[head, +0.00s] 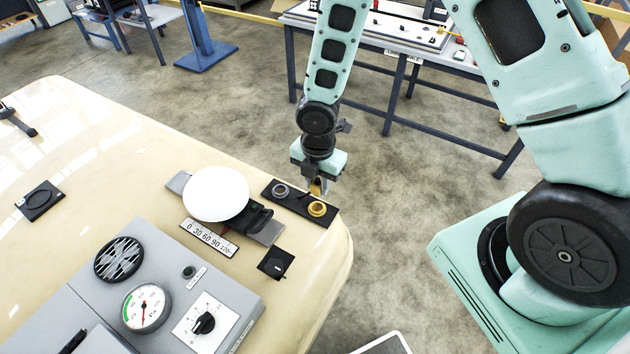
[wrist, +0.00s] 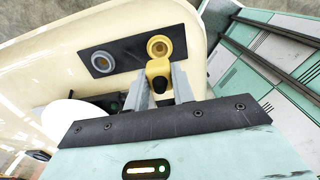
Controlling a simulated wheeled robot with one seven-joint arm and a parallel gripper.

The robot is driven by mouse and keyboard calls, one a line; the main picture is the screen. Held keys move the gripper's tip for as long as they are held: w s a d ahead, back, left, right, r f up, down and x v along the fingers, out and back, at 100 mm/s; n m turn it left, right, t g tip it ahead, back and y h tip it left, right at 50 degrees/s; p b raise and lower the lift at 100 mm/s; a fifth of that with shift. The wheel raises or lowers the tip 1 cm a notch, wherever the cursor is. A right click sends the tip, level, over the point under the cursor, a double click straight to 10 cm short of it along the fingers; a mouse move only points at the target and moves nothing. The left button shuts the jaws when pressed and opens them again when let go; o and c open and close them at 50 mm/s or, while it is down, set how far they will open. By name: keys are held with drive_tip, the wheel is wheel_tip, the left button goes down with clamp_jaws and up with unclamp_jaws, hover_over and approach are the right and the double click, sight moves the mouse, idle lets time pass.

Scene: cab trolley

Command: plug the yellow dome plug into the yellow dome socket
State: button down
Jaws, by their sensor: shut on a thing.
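The yellow dome plug (wrist: 158,68) is held between the two grey fingers of my gripper (wrist: 162,80) in the wrist view. The gripper (head: 318,184) is shut on it, and a bit of yellow plug (head: 315,188) shows below the gripper in the head view. The yellow dome socket (wrist: 159,47) is a round ring with its opening visible, just beyond the plug; it also shows in the head view (head: 317,209). The plug is beside the socket opening in the picture, not in it. I cannot tell whether they touch.
A grey socket (head: 280,190) shares the black plate (head: 298,203) with the yellow one. A white disc (head: 216,194) stands to the left. A grey panel with a gauge (head: 147,307) and a knob (head: 203,323) lies nearer. The cream top ends just right of the plate.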

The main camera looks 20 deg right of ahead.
sight(317, 183)
drive_tip(key=shift+f+b, duration=2.6)
drive_tip(key=shift+f, duration=0.3)
drive_tip(key=shift+f+b, duration=0.35)
drive_tip(key=shift+f, duration=0.2)
drive_tip(key=c, duration=1.1)
unclamp_jaws()
drive_tip(key=shift+r, duration=0.1)
wheel_tip(317, 183, up, 17)
drive_tip(key=shift+r, duration=0.15)
